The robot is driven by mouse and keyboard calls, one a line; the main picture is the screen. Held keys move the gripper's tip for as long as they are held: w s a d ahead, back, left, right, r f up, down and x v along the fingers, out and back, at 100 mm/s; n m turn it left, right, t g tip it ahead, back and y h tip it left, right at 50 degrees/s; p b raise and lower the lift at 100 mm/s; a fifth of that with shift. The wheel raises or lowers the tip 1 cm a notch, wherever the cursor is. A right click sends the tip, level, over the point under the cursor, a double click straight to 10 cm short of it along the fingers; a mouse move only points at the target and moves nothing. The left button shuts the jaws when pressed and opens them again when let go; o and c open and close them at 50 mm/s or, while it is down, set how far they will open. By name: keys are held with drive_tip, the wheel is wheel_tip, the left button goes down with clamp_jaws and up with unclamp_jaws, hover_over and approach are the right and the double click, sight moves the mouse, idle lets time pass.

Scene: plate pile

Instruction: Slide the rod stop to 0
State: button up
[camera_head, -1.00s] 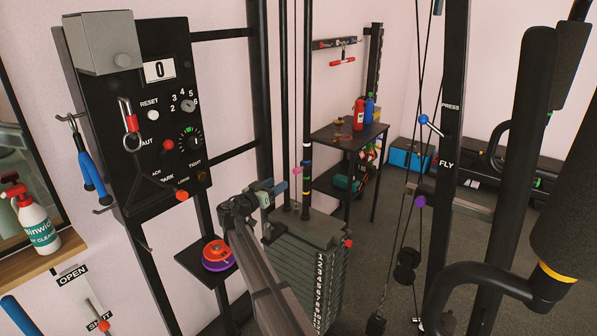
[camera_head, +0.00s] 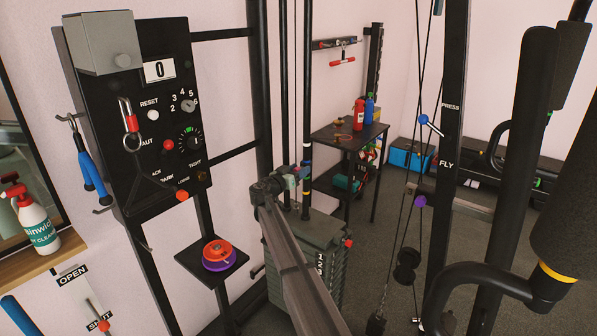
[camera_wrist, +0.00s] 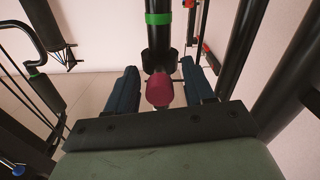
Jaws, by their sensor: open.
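The upright black rod (camera_head: 307,110) with coloured bands stands behind the weight stack in the head view. In the wrist view the rod (camera_wrist: 158,6) carries a green band (camera_wrist: 158,18), and below it is a black collar (camera_wrist: 158,56) that looks like the rod stop. A pinkish-red knob (camera_wrist: 160,92) points from the collar towards my wrist camera. My gripper (camera_wrist: 160,84) is open, with one dark blue finger on each side of the knob. Contact cannot be made out. In the head view my gripper (camera_head: 302,174) is at the rod and hides the stop.
The weight stack (camera_head: 325,228) stands below my gripper. The black control panel (camera_head: 160,120) is at left, above a small shelf (camera_head: 233,264) with orange and purple discs (camera_head: 218,254). Cables and a black machine upright (camera_head: 452,120) stand to the right.

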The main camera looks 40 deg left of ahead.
drive_tip(key=shift+w, duration=0.15)
clamp_jaws()
idle(0.5)
